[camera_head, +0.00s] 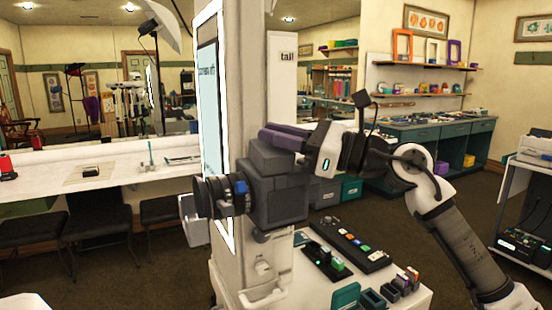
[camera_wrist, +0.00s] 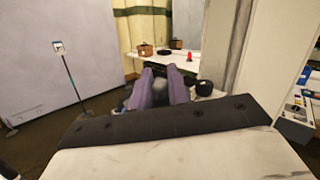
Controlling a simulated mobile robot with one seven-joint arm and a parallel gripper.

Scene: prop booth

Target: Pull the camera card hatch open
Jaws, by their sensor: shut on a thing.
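The dark grey camera (camera_head: 278,190) stands on the pale booth column in the head view, its lens (camera_head: 215,196) pointing left. My gripper (camera_head: 283,138) is at the top of the camera, its purple fingers reaching in from the right. In the wrist view my gripper (camera_wrist: 160,92) has its two purple fingers around a blurred grey piece, and it is shut on it. This piece appears to be part of the card hatch; its outline is mostly hidden by the fingers. How far the hatch stands open cannot be told.
A bright upright screen (camera_head: 209,110) stands behind the lens. Below the camera, a white surface carries a black tray (camera_head: 324,262) and several small coloured items. A white counter (camera_head: 130,160) runs along the left. A white cart (camera_head: 528,190) stands at the right.

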